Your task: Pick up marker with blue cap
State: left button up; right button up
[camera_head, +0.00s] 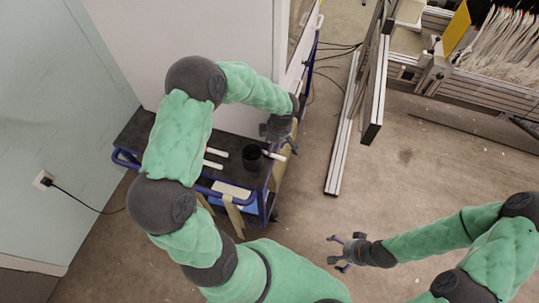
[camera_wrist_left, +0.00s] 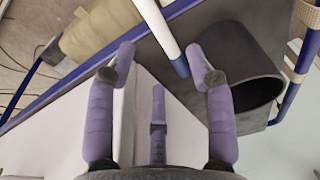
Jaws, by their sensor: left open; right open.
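In the left wrist view a white marker (camera_wrist_left: 152,20) with a blue band near its lower end lies beyond the fingertips of my left gripper (camera_wrist_left: 161,58). Its lower end shows between the two front fingers, nearer the right one. The fingers are spread and hold nothing. In the head view my left gripper (camera_head: 278,130) hangs over the right side of the cart, partly hidden by its own wrist. A white marker (camera_head: 275,155) lies just below it there; its cap colour cannot be told. My right gripper (camera_head: 341,252) is open and empty over the floor.
A black cup (camera_head: 252,157) stands on the dark cart (camera_head: 230,141) with blue rails; it also shows close to the right finger in the left wrist view (camera_wrist_left: 235,65). Other white sticks (camera_head: 214,164) lie left of it. A metal frame (camera_head: 345,130) stands at right.

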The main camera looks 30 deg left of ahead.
pick_arm(q)
jog(key=f, duration=0.2)
jog(key=f+b, duration=0.1)
jog(key=f, duration=0.1)
jog(key=shift+s+a+f, duration=0.1)
jog(key=shift+s+a, duration=0.2)
jog(key=shift+a, duration=0.1)
jog(key=c, duration=0.9)
jog(key=shift+c, duration=0.2)
